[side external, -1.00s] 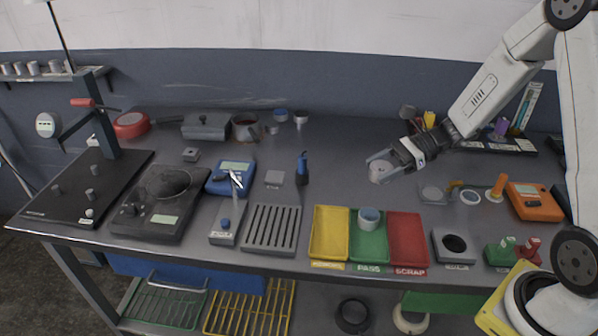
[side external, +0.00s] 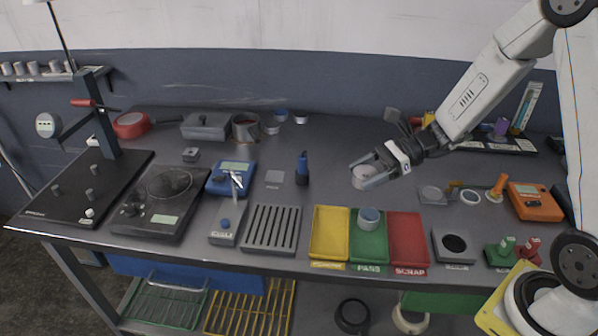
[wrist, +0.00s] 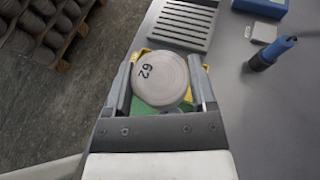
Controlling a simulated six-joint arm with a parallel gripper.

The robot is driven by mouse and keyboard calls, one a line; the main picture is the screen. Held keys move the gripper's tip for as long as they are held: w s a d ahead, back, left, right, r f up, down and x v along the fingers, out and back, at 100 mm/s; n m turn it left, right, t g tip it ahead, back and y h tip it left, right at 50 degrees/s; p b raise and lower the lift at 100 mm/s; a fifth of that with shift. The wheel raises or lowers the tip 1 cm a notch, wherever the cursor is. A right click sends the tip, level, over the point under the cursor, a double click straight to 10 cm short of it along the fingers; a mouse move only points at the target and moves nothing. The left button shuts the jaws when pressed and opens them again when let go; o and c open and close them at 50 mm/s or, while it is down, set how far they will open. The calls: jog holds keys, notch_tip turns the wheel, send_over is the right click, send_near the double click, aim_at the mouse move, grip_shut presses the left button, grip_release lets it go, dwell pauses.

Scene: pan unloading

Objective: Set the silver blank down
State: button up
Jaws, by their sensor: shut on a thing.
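The silver blank (wrist: 160,78) is a round grey disc marked 62. My gripper (wrist: 160,88) is shut on it, with a finger on either side, in the wrist view. In the side view my gripper (side external: 366,178) holds the blank (side external: 364,172) over the bench, behind the yellow, green and red trays. The blank appears above the surface, but its exact height is hard to tell. In the wrist view it covers much of the green and yellow trays beneath it.
The yellow tray (side external: 330,234), green PASS tray (side external: 369,250) and red SCRAP tray (side external: 408,240) stand at the front edge. A small cup (side external: 369,216) sits in the green tray. A slotted rack (side external: 271,229) and a blue-handled tool (side external: 302,170) are to the left.

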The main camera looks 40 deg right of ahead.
jog(key=s+a+r, duration=0.1)
jog(key=s+a, duration=0.1)
jog(key=a, duration=0.9)
jog(key=shift+s+a+r+n+g, duration=0.15)
jog(key=shift+s+a+n+g, duration=0.15)
jog(key=shift+n+g, duration=0.1)
jog(key=shift+w, duration=0.1)
send_over(276, 225)
jog(key=s, duration=0.1)
notch_tip(276, 225, down, 9)
jog(key=shift+s+d+r, duration=0.1)
jog(key=shift+s+r, duration=0.05)
jog(key=shift+r, duration=0.05)
jog(key=shift+w+f, duration=0.35)
jog(key=shift+f, duration=0.05)
jog(key=shift+w+a+f, duration=0.2)
jog(key=shift+w+f, duration=0.1)
jog(key=shift+f, duration=1.5)
